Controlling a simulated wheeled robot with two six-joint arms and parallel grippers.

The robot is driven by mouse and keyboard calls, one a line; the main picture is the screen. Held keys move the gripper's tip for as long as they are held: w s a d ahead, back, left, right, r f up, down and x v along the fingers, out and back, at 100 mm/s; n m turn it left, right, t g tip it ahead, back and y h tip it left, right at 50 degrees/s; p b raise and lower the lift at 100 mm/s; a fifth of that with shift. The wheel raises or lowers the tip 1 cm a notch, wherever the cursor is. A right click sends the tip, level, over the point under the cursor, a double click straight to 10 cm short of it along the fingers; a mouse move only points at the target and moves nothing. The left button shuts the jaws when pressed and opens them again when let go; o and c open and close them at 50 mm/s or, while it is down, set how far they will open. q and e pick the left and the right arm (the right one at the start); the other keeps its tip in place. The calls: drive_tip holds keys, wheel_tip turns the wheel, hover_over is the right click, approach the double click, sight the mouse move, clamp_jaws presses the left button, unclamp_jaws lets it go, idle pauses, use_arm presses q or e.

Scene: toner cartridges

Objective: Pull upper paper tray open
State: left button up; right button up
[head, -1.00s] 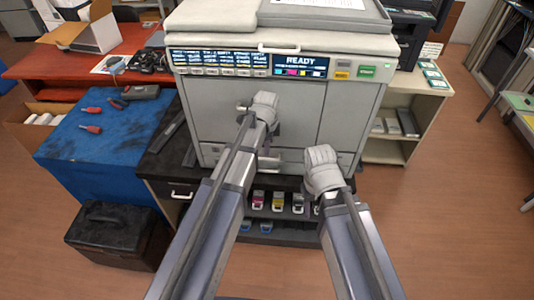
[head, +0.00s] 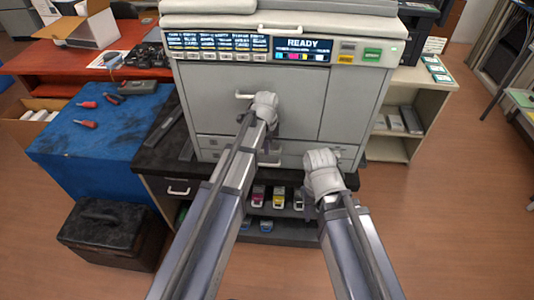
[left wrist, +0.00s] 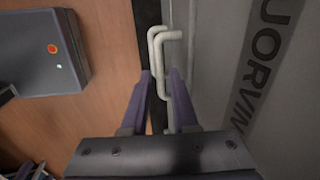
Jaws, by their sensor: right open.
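The grey copier (head: 295,110) has narrow paper tray fronts (head: 213,143) low on its face, under the large front door; they look closed. My left gripper (head: 267,148) is in front of them, its fingers mostly hidden by my wrist in the head view. In the left wrist view, two pale loop handles (left wrist: 165,45) overlap. My left gripper (left wrist: 161,85) is open there, with the ends of the handles between its fingers; contact cannot be told. My right gripper (head: 308,207) is open and empty, lower right, in front of the copier's base.
The copier stands on a dark cabinet (head: 160,155) with toner cartridges (head: 278,197) on a shelf below. The front door has its own handle (head: 243,95) above my left gripper. A blue-covered table (head: 95,140) and a black box (head: 110,232) are at left.

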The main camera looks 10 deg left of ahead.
use_arm(q)
drive_tip(key=shift+w+f+b, duration=0.1)
drive_tip(key=shift+f+b, duration=0.2)
drive_tip(key=shift+f, duration=0.3)
clamp_jaws()
idle(1.1)
